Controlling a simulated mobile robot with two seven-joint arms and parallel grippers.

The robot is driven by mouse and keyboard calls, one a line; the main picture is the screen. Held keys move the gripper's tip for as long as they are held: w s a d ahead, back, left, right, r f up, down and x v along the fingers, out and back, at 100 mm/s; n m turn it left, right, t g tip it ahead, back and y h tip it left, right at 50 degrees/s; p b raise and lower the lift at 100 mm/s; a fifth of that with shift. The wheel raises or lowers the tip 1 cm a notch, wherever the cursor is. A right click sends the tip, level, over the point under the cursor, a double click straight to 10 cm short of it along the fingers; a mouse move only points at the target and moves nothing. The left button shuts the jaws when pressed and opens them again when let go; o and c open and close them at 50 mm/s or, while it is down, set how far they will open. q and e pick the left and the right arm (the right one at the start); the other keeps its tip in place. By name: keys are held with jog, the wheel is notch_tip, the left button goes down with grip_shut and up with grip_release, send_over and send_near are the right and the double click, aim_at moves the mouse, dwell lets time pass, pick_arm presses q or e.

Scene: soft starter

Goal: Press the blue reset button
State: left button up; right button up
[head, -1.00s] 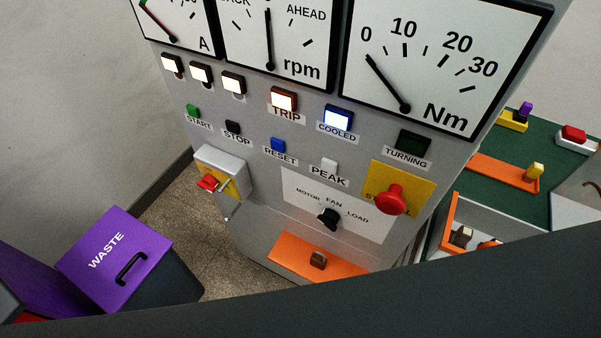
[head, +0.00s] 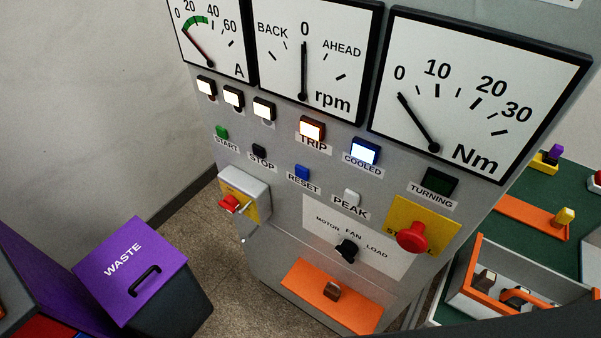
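Nothing covers the blue button. Neither of my grippers shows in the head view, so I cannot see whether they are open or shut.
The amber TRIP lamp (head: 312,128) and blue COOLED lamp (head: 365,150) are lit. A red mushroom button (head: 412,237) and black selector knob (head: 347,249) stick out below. A purple-lidded waste bin (head: 130,262) stands left. A green bench (head: 509,230) is right.

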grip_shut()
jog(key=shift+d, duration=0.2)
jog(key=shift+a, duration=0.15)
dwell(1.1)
